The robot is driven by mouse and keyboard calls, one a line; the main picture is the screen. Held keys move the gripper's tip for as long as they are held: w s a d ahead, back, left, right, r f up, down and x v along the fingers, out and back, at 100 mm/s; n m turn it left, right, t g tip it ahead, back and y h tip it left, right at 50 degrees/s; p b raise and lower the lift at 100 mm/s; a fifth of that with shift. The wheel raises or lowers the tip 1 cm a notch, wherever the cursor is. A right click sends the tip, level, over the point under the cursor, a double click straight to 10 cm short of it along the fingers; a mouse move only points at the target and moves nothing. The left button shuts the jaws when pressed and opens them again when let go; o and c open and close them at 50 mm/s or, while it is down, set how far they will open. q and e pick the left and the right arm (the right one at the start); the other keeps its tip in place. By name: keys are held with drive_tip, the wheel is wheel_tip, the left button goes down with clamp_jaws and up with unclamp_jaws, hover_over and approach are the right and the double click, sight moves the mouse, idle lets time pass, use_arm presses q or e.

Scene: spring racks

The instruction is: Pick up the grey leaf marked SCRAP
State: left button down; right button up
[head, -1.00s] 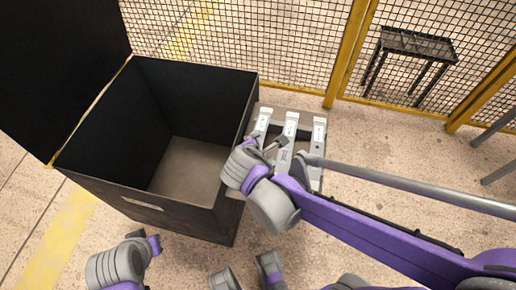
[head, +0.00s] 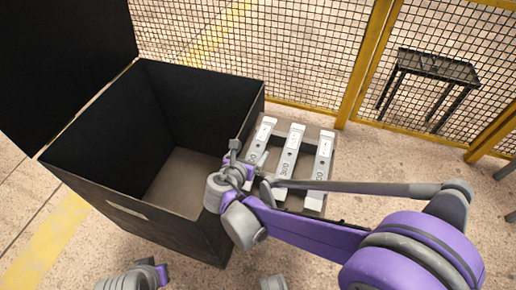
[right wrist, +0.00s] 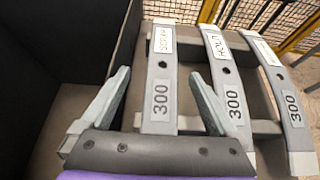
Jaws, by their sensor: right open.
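The grey leaf marked SCRAP (right wrist: 161,74) is the leftmost of three similar leaves on a rack, with a white label and the number 300. In the head view it is the leaf (head: 263,133) nearest the black bin. My right gripper (right wrist: 160,74) is open and empty. In the right wrist view its two fingers appear on either side of the SCRAP leaf; whether they are above it or level with it I cannot tell. In the head view my right gripper (head: 250,167) is at the rack's left side, hiding the leaf's near part. My left gripper's fingers do not show.
The leaf marked HOLD (right wrist: 224,76) lies close right of SCRAP, and a third leaf (right wrist: 279,88) is beyond it. A deep, open black bin (head: 90,190) stands directly left of the rack. A yellow-framed mesh fence (head: 355,65) runs behind. A dark stand (head: 430,70) is beyond it.

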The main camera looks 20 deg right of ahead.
sight(257, 148)
drive_tip(key=x, duration=0.1)
drive_tip(key=b+x, duration=0.1)
drive_tip(key=x, duration=0.3)
drive_tip(key=shift+s+d+f, duration=0.1)
drive_tip(key=shift+d+f, duration=0.1)
drive_tip(key=shift+f, duration=0.2)
clamp_jaws()
drive_tip(key=shift+r, duration=0.1)
